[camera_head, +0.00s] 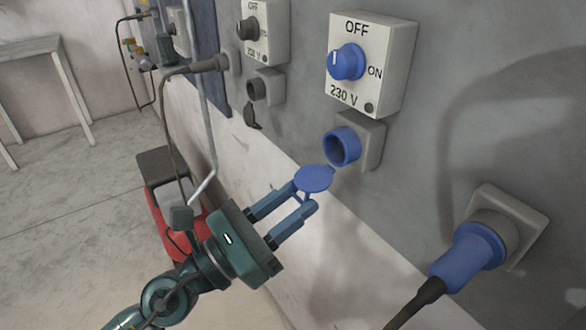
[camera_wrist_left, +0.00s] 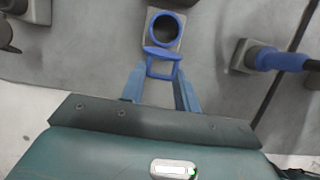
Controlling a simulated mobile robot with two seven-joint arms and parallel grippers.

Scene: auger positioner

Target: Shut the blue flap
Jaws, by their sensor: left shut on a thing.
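The blue flap (camera_head: 314,178) is a round lid hanging open below the blue socket (camera_head: 342,146) on the grey wall. The socket's round opening is uncovered. My left gripper (camera_head: 305,197) reaches in from the lower left, and its two fingers are shut on the flap. In the left wrist view the flap (camera_wrist_left: 162,54) lies between the fingertips (camera_wrist_left: 162,78), just under the socket opening (camera_wrist_left: 166,28). The flap stands out from the wall, away from the opening. My right gripper is not in view.
A switch box (camera_head: 371,63) with a blue knob is above the socket. A blue plug (camera_head: 468,258) with a cable sits in an outlet at the lower right. A second switch box (camera_head: 262,32) and a dark socket (camera_head: 265,87) are to the left. A table (camera_head: 35,50) stands far left.

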